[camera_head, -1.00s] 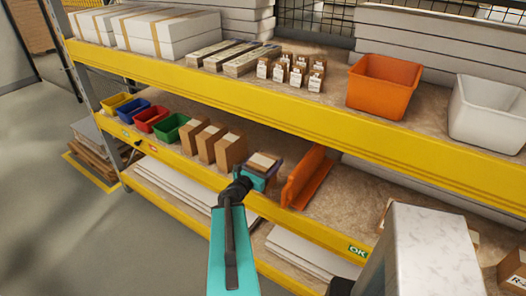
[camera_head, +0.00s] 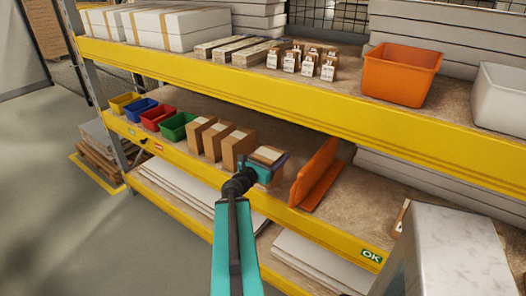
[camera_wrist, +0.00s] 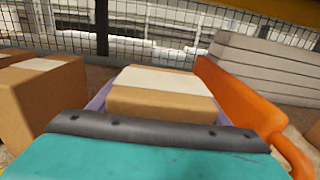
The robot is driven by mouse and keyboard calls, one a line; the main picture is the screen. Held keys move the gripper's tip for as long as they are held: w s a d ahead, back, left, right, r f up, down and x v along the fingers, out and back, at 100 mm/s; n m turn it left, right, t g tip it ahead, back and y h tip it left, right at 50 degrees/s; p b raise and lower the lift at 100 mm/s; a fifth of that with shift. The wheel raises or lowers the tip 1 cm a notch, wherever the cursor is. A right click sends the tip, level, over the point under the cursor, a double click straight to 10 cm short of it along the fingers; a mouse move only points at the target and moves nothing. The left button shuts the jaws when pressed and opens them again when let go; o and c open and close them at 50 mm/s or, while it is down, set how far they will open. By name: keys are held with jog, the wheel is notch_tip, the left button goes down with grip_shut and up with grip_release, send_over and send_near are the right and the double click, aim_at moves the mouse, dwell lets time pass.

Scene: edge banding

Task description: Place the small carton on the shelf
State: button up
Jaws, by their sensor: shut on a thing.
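My gripper (camera_head: 264,172) is shut on a small brown carton (camera_head: 267,155) with a pale top strip. The carton is at the middle shelf (camera_head: 340,205), between a row of brown cartons (camera_head: 238,148) on its left and an orange divider (camera_head: 316,174) on its right. In the wrist view the held carton (camera_wrist: 160,95) sits upright just beyond the gripper, with purplish jaw sides beside it. The gap to the divider looks narrow. I cannot tell whether the carton's underside touches the shelf board; the gripper hides it.
Yellow, blue, red and green bins (camera_head: 178,127) stand left of the carton row. The yellow upper beam (camera_head: 270,90) runs above my gripper. The shelf right of the divider has free room. A marbled pale block (camera_head: 450,250) stands at the front right.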

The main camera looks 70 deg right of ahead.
jog(key=shift+w+d+f+b, duration=0.25)
jog(key=shift+w+d+b, duration=0.7)
jog(key=shift+b, duration=3.25)
jog(key=w+d, duration=0.1)
jog(key=d+p, duration=0.1)
jog(key=shift+w+d, duration=0.4)
jog(key=w+d, duration=0.4)
jog(key=d, duration=0.1)
jog(key=shift+w+d+f+p, duration=0.2)
jog(key=shift+d+f+p, duration=0.15)
jog(key=shift+d+p, duration=0.1)
jog(key=shift+f, duration=1.75)
jog(key=shift+f, duration=0.2)
jog(key=o, duration=1.1)
jog(key=shift+a, duration=0.1)
jog(key=shift+c, duration=0.2)
jog(key=shift+r, duration=0.2)
